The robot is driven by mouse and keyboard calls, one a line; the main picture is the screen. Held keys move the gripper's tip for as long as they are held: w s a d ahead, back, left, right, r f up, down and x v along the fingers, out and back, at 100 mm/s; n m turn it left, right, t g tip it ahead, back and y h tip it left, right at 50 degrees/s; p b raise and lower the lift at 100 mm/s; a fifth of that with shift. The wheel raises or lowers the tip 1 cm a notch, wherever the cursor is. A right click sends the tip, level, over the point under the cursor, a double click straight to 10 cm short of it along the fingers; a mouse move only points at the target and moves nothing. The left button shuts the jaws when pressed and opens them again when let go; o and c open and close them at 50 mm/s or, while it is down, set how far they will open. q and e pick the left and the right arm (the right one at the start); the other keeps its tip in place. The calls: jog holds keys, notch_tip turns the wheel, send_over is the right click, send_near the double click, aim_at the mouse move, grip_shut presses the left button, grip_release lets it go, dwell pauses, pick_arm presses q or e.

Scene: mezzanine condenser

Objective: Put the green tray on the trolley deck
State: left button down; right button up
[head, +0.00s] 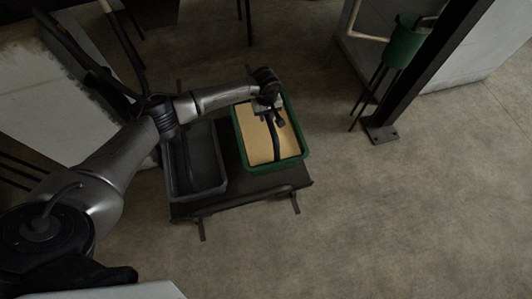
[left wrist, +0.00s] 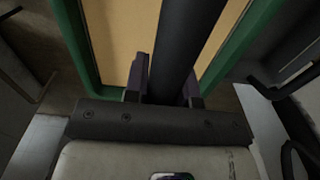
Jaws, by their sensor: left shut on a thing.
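The green tray (head: 298,150) has green walls, a tan inside and a dark bar handle (head: 273,138) running along its middle. My left gripper (head: 270,107) is shut on this handle near the tray's far end. In the left wrist view the fingers (left wrist: 165,85) close around the dark bar (left wrist: 185,40), with the green rim (left wrist: 75,45) on both sides. The tray is over the right part of the dark trolley deck (head: 245,190). I cannot tell whether its underside touches the deck. My right gripper is not in view.
A dark grey tray (head: 205,187) is on the left part of the trolley, beside the green tray. A dark post (head: 410,80) and a green bucket (head: 402,45) stand at the upper right. The floor right of and in front of the trolley is clear.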

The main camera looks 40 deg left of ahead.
pick_arm(q)
jog(key=f+b, duration=0.2)
jog(key=f, duration=0.3)
jog(key=f+b, duration=0.3)
jog(key=f, duration=0.2)
jog(key=shift+w+a, duration=0.15)
jog(key=shift+w, duration=0.05)
jog(key=shift+f+b, duration=0.25)
jog(key=shift+b, duration=0.05)
jog(key=shift+w+r, duration=0.1)
jog(key=c, duration=1.3)
grip_release()
jog(key=shift+f, duration=0.3)
jog(key=o, duration=0.4)
jog(key=shift+a, duration=0.1)
jog(key=shift+c, duration=0.2)
